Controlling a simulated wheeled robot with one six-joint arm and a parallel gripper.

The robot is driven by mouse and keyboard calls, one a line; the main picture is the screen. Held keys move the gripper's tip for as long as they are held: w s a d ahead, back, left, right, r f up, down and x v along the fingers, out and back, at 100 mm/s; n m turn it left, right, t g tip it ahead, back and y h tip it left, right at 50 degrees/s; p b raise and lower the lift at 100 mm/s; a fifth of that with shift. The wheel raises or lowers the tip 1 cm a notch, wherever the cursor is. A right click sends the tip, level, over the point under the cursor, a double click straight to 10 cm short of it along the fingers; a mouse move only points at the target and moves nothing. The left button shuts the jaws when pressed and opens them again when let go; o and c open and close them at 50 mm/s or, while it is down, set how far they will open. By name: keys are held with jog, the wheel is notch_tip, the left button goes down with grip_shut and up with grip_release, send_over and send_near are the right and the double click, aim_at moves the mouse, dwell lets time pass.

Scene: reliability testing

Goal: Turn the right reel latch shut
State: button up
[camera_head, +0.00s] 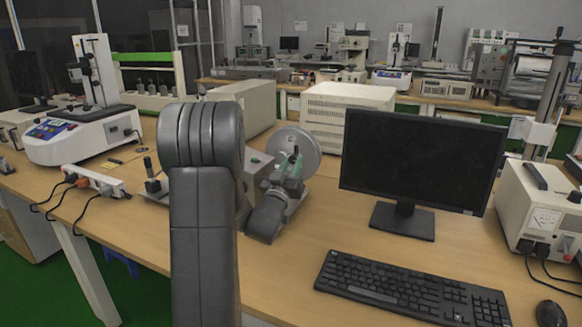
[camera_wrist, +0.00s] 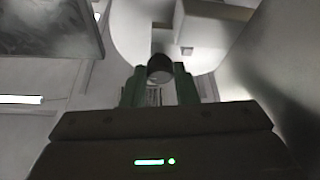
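In the head view a pale reel disc (camera_head: 297,147) stands upright on the bench beside a grey box-like unit (camera_head: 257,166). My gripper (camera_head: 294,163), with green fingers, is at the front of the disc. In the wrist view a dark round latch knob (camera_wrist: 160,69) sits between the two green fingertips, in front of the pale disc (camera_wrist: 125,35). The fingers (camera_wrist: 160,82) are partly closed, with no clear gap beside the knob. The latch's turn angle cannot be told. Another black knob (camera_head: 151,182) stands at the unit's left; my arm hides part of the unit.
A monitor (camera_head: 422,160) stands right of the reel, with a keyboard (camera_head: 410,289) in front. Beige instrument cases (camera_head: 340,112) stand behind it. A white power strip (camera_head: 95,182) and a test stand (camera_head: 85,136) are at left. Bare bench lies between gripper and keyboard.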

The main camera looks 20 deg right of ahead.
jog(key=shift+c, duration=1.2)
jog(key=shift+f+n+b, duration=0.1)
jog(key=shift+n+b, duration=0.2)
jog(key=shift+n, duration=0.1)
jog(key=n+t+y+b, duration=0.1)
jog(key=n, duration=0.1)
jog(key=shift+s+d+n+y+b, duration=0.1)
jog(key=shift+n+y+b, duration=0.2)
jog(key=n+y+b, duration=0.1)
jog(key=n, duration=0.3)
jog(key=n+y+b, duration=0.2)
jog(key=n, duration=0.2)
jog(key=shift+s+d+r+t+y, duration=0.2)
jog(key=shift+t+y, duration=0.1)
jog(key=shift+t, duration=0.1)
jog(key=n, duration=0.1)
jog(key=n+y+b, duration=0.1)
jog(key=n, duration=0.3)
jog(key=shift+r+g+y+b, duration=0.25)
jog(key=shift+g+y+b, duration=0.05)
jog(key=shift+g+b, duration=0.1)
jog(key=n+b, duration=0.1)
jog(key=n, duration=0.1)
jog(key=n+g+y+b, duration=0.1)
jog(key=n, duration=0.1)
jog(key=shift+r+n, duration=0.2)
jog(key=shift+n, duration=0.1)
jog(key=shift+g, duration=0.3)
